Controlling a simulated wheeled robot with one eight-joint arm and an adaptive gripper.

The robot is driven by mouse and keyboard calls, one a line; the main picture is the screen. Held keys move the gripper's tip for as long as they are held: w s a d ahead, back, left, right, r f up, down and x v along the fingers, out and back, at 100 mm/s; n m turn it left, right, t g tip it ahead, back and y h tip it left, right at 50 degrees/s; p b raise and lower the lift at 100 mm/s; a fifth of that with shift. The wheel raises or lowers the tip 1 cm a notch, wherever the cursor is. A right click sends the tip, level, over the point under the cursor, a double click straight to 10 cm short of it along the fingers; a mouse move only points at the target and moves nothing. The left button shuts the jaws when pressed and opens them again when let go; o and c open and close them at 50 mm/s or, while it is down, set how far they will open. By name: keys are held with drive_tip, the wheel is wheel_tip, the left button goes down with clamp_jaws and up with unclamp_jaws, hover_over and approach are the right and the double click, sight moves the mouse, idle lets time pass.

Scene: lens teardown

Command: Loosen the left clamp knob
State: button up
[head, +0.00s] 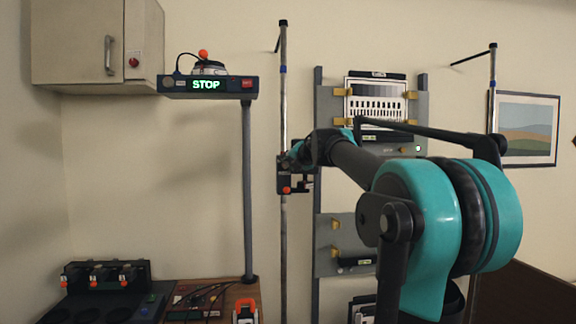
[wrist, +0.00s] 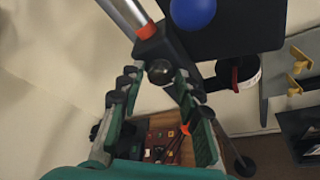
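The left pole (head: 283,235) stands upright against the wall, with a dark clamp (head: 297,187) on it at mid-height. In the wrist view the clamp body (wrist: 160,44) is black with an orange part beside the metal pole. A round dark knob (wrist: 160,72) shows below it. My gripper (wrist: 154,78) is open, its two green and black fingers on either side of the knob near their tips. A gap shows on the left; contact on the right cannot be told. In the head view my gripper (head: 297,155) is beside the pole at the clamp, mostly hidden by my wrist.
A lit STOP panel (head: 207,86) is on a post at left. A grey rack (head: 333,110) with panels stands right of the pole. A second pole (head: 493,75) is farther right. A blue ball (wrist: 193,12) is close to the clamp. A bench (head: 218,296) is below.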

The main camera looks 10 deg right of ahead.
drive_tip(key=shift+o, duration=0.7)
drive_tip(key=v, duration=1.2)
